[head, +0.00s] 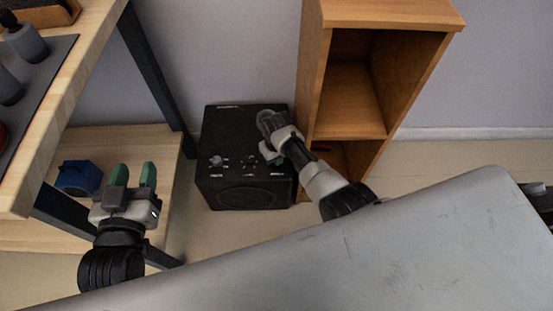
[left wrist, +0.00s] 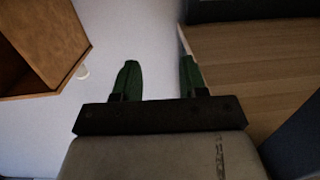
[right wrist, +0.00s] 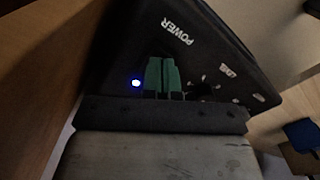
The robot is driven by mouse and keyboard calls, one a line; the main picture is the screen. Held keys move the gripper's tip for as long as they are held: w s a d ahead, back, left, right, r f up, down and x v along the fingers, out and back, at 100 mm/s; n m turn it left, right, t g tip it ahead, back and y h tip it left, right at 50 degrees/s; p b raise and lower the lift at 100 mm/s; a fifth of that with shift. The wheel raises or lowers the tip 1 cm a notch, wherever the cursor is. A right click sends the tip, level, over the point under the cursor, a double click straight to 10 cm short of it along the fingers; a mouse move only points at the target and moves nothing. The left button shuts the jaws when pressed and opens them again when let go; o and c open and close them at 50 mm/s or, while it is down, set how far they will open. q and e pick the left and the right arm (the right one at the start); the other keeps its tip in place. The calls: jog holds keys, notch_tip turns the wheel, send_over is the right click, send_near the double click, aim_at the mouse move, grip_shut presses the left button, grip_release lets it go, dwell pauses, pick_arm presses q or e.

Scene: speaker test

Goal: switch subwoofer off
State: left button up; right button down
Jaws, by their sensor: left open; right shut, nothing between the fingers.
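The subwoofer (head: 215,180) is a black box on the floor against the wall, with knobs and white lettering on its front edge. My right gripper (head: 268,122) is over its right part, shut and empty. In the right wrist view, the shut green fingers (right wrist: 162,76) are in front of the subwoofer's black panel (right wrist: 130,40), just below the word POWER. A blue light (right wrist: 136,83) glows just left of the fingers. I cannot make out the switch itself, nor whether the fingers touch the panel. My left gripper (head: 133,178) is open and empty, left of the subwoofer.
A wooden shelf unit (head: 312,70) stands close on the subwoofer's right. A wooden table (head: 85,60) with a dark leg and a low shelf (head: 150,145) is on the left. A blue box (head: 78,178) sits on that low shelf.

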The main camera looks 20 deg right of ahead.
pick_arm(q)
jog(key=shift+w+d+r+t+h+b, duration=0.1)
jog(key=shift+r+t+h+b, duration=0.1)
jog(key=shift+r+t, duration=0.35)
jog(key=shift+w+d+r+t+h+b, duration=0.1)
jog(key=shift+r+t+h+b, duration=0.1)
jog(key=shift+r+t, duration=0.35)
pick_arm(e)
jog(key=shift+f, duration=0.55)
pick_arm(q)
jog(key=shift+s+d+r+t, duration=0.1)
jog(key=shift+s+r+t, duration=0.1)
jog(key=shift+r+t, duration=0.5)
pick_arm(e)
jog(key=shift+f, duration=0.3)
